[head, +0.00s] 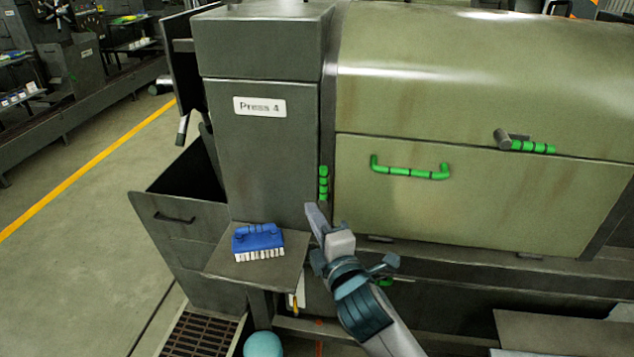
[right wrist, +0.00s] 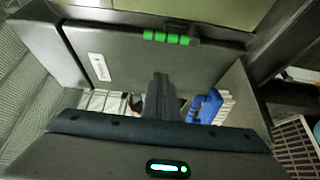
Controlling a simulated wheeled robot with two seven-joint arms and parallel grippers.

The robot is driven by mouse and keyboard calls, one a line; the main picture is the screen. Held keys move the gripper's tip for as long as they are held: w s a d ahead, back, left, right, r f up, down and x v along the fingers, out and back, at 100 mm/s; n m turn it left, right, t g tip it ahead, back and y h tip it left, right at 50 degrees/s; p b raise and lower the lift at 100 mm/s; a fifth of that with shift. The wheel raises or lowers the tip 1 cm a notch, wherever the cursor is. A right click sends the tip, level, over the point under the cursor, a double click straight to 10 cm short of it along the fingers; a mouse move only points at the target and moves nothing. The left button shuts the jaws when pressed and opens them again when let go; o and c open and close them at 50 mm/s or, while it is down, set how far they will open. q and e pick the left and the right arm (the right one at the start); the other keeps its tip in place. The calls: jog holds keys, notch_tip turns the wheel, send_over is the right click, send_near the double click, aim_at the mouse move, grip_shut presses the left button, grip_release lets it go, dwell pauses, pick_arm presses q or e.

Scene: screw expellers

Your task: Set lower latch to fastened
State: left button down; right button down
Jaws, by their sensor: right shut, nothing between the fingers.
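My right gripper (head: 318,220) is shut and empty, just below a vertical green-gripped latch handle (head: 323,183) at the right edge of the grey Press 4 cabinet. In the right wrist view the shut fingers (right wrist: 160,90) point toward a grey panel, with a green grip (right wrist: 170,37) beyond them; no contact shows. Another latch (head: 525,145), with a grey pivot and a green grip, lies level at the upper right of the green door. I cannot tell for sure which one is the lower latch. My left gripper is not in view.
A blue brush (head: 258,241) lies on a small grey shelf (head: 225,268) left of my right gripper; it also shows in the right wrist view (right wrist: 207,107). A green bar handle (head: 410,171) sticks out from the green door (head: 470,200). The floor at left is open.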

aim_at(325, 181)
jog(key=shift+s+r, duration=0.1)
jog(key=shift+r, duration=0.25)
jog(key=shift+a, duration=0.1)
jog(key=p+x, duration=0.4)
jog(key=x, duration=0.6)
jog(key=d+p, duration=0.2)
jog(key=d, duration=0.2)
jog(key=shift+d, duration=0.1)
dwell(0.3)
